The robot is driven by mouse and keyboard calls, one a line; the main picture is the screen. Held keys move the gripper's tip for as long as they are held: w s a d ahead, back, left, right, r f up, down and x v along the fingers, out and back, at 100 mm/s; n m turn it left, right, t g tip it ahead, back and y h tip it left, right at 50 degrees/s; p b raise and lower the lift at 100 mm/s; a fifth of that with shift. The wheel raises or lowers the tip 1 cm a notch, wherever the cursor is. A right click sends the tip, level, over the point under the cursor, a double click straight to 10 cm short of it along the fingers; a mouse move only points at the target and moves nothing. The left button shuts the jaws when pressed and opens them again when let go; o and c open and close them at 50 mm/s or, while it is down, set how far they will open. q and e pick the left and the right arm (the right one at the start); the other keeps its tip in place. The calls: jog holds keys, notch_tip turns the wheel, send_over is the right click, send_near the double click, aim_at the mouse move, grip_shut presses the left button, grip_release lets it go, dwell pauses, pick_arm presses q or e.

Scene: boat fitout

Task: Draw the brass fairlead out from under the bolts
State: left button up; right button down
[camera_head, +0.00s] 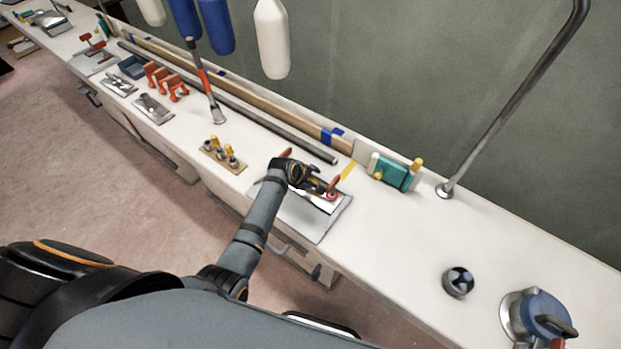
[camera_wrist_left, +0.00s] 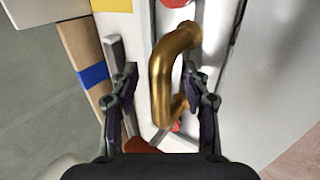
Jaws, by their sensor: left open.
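The brass fairlead (camera_wrist_left: 160,82) is a thick, bent golden bar in the left wrist view. My left gripper (camera_head: 324,190) is over the bench, above a shiny metal piece (camera_head: 322,203) on a grey mat. Its two fingers are spread, one on each side of the fairlead, with visible gaps. Red parts (camera_head: 333,184) show beside the gripper, and a red disc (camera_wrist_left: 176,2) shows at the top of the wrist view. I cannot tell which parts are the bolts. In the head view the gripper hides the fairlead.
A teal block (camera_head: 391,172) with yellow-topped pegs stands right of the gripper. A long grey bar (camera_head: 250,113) lies along the back. A dark round fitting (camera_head: 458,281) sits farther right, with clear bench between.

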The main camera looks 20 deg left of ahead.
pick_arm(q)
jog(key=shift+c, duration=0.2)
grip_shut()
jog(key=shift+r, duration=0.1)
dwell(0.5)
jog(key=shift+s+a+r+p, duration=0.1)
jog(key=shift+s+a+p, duration=0.2)
jog(key=shift+s+p, duration=0.4)
jog(key=shift+s+a+r+p, duration=0.1)
jog(key=shift+s+a+p, duration=0.15)
jog(key=shift+s+p, duration=0.4)
jog(key=shift+s+a+f+p, duration=0.1)
jog(key=shift+s+a+p, duration=0.25)
jog(key=shift+s+p, duration=0.55)
jog(key=shift+s+a+r+p, duration=0.1)
jog(key=shift+s+a+p, duration=0.3)
jog(key=shift+s+p, duration=0.5)
jog(key=shift+s+a+f+p, duration=0.1)
jog(key=shift+s+a+p, duration=0.4)
jog(key=shift+s, duration=0.7)
grip_release()
jog(key=shift+d+f, duration=0.1)
jog(key=shift+d, duration=0.1)
